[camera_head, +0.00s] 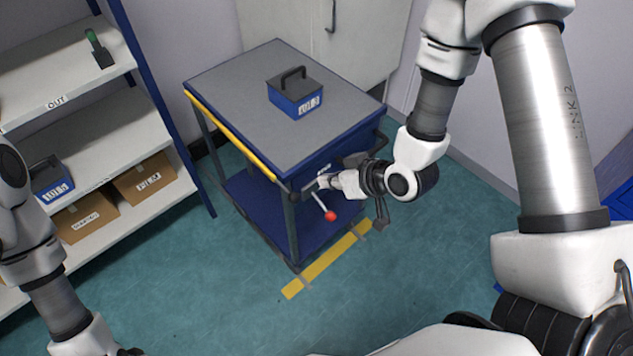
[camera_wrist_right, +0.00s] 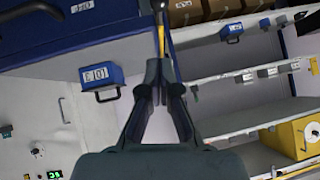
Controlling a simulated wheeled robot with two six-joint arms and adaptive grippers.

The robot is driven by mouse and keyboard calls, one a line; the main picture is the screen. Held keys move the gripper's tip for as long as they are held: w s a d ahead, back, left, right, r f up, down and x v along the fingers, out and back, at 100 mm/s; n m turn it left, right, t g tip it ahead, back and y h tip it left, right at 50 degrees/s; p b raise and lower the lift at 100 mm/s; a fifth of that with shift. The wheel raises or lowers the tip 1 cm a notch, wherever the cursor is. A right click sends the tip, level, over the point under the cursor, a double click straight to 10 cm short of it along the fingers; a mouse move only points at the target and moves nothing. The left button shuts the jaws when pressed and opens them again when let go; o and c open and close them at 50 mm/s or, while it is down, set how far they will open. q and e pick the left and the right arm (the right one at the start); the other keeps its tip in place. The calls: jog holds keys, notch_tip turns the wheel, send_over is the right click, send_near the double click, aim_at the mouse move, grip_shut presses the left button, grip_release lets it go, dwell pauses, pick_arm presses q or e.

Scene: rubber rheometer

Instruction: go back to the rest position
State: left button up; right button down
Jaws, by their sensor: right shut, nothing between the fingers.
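A short lever with a red knob (camera_head: 330,215) shows just below the gripper. My left arm comes in at the lower left, but its gripper is outside the picture.
A blue box with a black handle (camera_head: 295,98) stands on the cart top. Shelves (camera_head: 107,84) on the left hold a green-and-black item (camera_head: 99,48), a blue box (camera_head: 52,181) and cardboard boxes (camera_head: 146,181). Yellow tape (camera_head: 326,260) marks the open green floor in front of the cart.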

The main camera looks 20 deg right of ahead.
jog(key=shift+s+d+r, duration=0.1)
jog(key=shift+s+r, duration=0.1)
jog(key=shift+s, duration=0.05)
